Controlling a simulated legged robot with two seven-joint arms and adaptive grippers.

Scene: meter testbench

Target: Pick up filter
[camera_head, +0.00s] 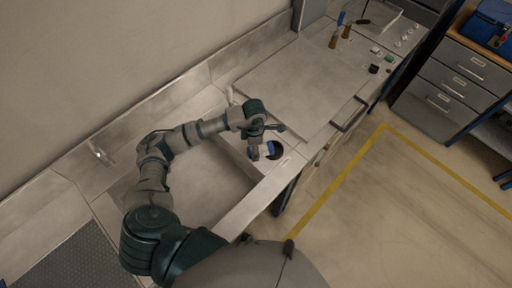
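My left gripper (264,142) is at the end of the grey and green arm that reaches across the sunken part of the bench. It points down over the bench, close to a dark round opening (277,152). A small blue patch (270,147) shows right at the fingers. I cannot tell whether it is the filter or part of the gripper. The fingers are too small and partly covered to show whether they are open or hold something. No other thing is clearly recognisable as the filter. My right gripper is not in view.
The raised bench top (300,85) beyond the gripper is mostly clear. Screwdrivers (336,33) and several small knobs stand at its far end. A handle (349,114) juts from its front edge. A drawer cabinet (452,85) stands at right, with open floor before it.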

